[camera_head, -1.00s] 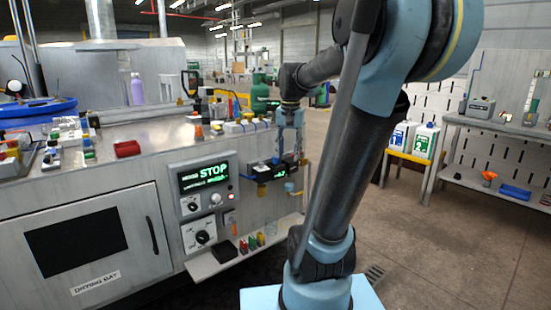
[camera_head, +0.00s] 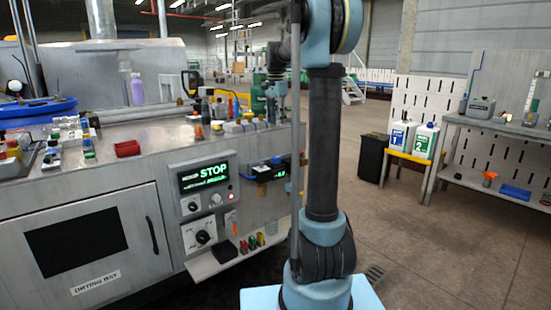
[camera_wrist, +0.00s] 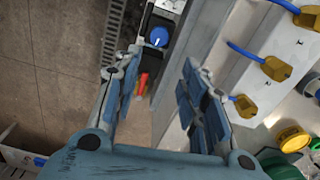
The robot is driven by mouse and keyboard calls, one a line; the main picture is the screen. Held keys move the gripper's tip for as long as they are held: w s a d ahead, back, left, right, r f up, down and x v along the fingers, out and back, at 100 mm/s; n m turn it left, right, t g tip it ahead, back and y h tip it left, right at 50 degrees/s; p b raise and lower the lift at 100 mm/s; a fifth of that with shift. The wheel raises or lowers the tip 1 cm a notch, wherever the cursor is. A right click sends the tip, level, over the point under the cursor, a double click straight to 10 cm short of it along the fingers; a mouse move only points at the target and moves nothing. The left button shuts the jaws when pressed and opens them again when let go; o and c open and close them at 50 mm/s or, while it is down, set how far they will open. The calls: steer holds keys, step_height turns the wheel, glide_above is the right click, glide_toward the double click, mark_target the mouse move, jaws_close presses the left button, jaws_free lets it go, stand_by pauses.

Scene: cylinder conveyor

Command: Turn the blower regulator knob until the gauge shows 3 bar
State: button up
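The blower regulator (camera_head: 261,173) is a black box with a small green readout on the front of the steel machine, left of my arm. Its digits are too small to read. Its blue knob (camera_head: 277,160) is on top; it also shows in the wrist view (camera_wrist: 158,37), beyond my fingertips. My gripper (camera_wrist: 163,68) is open, with nothing between its blue-padded fingers. In the head view, my gripper (camera_head: 271,104) is above the regulator, near the machine's top edge, apart from the knob and partly hard to make out.
A shelf (camera_head: 214,263) with small coloured items is below. Blocks with yellow-and-blue fittings (camera_wrist: 277,68) stand on the machine top beside my gripper.

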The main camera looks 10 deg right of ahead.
mark_target(276, 157)
step_height(276, 157, down, 17)
steer(key=shift+f, duration=0.15)
stand_by(0.5)
steer(key=c, duration=0.8)
